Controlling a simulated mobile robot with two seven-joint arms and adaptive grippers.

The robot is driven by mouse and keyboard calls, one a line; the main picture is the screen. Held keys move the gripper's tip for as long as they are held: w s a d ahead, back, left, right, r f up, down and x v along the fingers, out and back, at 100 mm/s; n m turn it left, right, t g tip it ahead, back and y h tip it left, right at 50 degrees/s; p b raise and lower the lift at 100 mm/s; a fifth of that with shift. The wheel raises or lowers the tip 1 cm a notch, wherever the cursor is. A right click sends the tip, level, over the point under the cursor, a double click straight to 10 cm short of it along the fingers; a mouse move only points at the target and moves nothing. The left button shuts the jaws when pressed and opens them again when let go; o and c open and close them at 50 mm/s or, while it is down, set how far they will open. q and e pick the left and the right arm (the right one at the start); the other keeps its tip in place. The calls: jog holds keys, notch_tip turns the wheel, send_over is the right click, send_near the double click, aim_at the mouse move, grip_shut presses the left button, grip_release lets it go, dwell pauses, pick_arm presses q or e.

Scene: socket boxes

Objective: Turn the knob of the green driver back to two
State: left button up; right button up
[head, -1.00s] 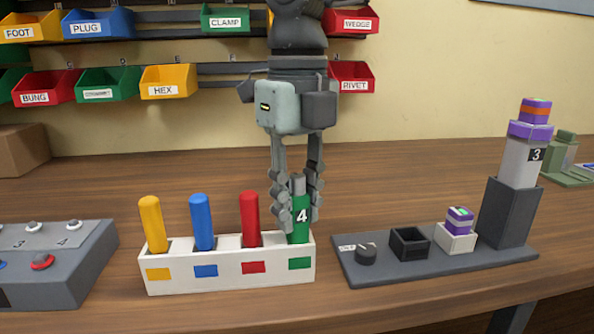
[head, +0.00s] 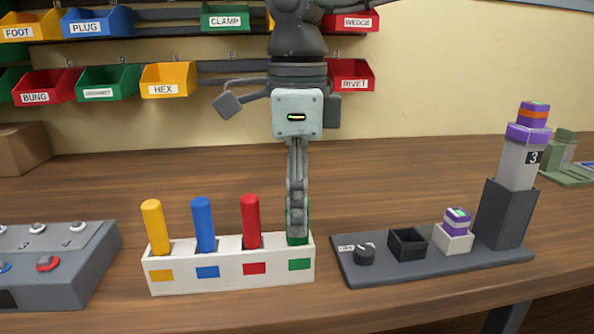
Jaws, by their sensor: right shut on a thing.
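The green driver (head: 298,241) stands upright in the right-hand slot of a white rack (head: 228,284), above a green label. Only slivers of its green body show at the sides and foot of my fingers. Its knob and the number on it are hidden. My right gripper (head: 297,215) points straight down from above and is shut on the green driver. Its fingers now line up one in front of the other, seen edge-on. My left gripper is not in view.
Yellow (head: 153,226), blue (head: 203,224) and red (head: 250,221) drivers stand close by in the rack. At right a dark base (head: 435,270) carries a small dial (head: 364,255) and a tall holder (head: 505,213). A button box (head: 70,283) is at left.

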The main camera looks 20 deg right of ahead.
jog(key=n+p, duration=0.1)
jog(key=n, duration=0.2)
jog(key=shift+c, duration=0.2)
jog(key=n, duration=0.2)
jog(key=shift+n, duration=0.3)
jog(key=shift+c, duration=0.4)
jog(key=shift+o, duration=0.4)
jog(key=n+p, duration=0.1)
jog(key=n, duration=0.1)
jog(key=shift+r+n, duration=0.1)
jog(key=shift+n, duration=0.3)
jog(key=shift+o, duration=0.2)
jog(key=n, duration=0.3)
jog(key=o, duration=1.1)
jog(key=shift+o, duration=0.2)
